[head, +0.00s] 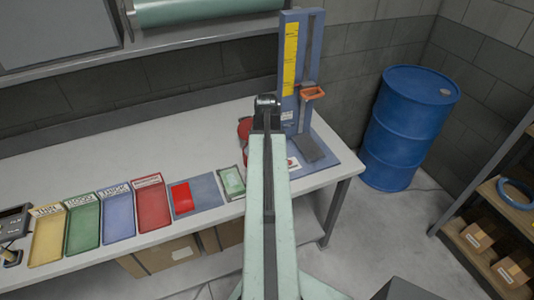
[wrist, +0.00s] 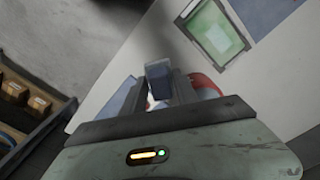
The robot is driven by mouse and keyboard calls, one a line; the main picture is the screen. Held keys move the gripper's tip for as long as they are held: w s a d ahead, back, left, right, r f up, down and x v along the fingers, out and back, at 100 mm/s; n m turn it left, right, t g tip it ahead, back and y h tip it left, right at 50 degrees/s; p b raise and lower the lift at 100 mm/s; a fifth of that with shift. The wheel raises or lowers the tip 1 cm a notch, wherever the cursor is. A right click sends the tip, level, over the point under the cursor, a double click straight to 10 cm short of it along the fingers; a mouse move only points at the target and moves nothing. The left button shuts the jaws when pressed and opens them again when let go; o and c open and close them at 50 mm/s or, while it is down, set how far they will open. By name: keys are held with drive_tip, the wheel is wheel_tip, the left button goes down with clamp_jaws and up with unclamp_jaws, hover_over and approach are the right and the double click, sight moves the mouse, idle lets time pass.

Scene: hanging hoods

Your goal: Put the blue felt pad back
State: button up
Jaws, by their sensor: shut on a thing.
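My gripper (wrist: 168,88) is shut on a small dark blue block, which I take to be the blue felt pad (wrist: 158,70), seen between its fingers in the wrist view. The gripper is above the table's right part. In the head view my arm's end hides the held pad. A blue tray (head: 117,222) stands on the table between a green tray (head: 82,225) and a red tray (head: 152,208). A yellow tray (head: 46,240) is at the left end. A red pad (head: 181,197) lies on a grey-blue mat (head: 208,190).
A blue stand with a yellow scale (head: 290,60) and an orange part (head: 312,93) rises at the table's right end. A green-and-white framed piece (head: 232,182) lies beside the mat. A red object (head: 243,128) is partly hidden by my arm. The table's back left is clear.

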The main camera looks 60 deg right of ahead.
wheel_tip(320, 180, down, 11)
drive_tip(key=b, duration=1)
drive_tip(key=shift+s+b, duration=0.1)
drive_tip(key=shift+b, duration=0.25)
drive_tip(key=shift+a+f+b, duration=0.1)
drive_tip(key=shift+f+b, duration=0.45)
drive_tip(key=shift+b, duration=0.05)
drive_tip(key=o, duration=1.3)
drive_tip(key=shift+r, duration=0.15)
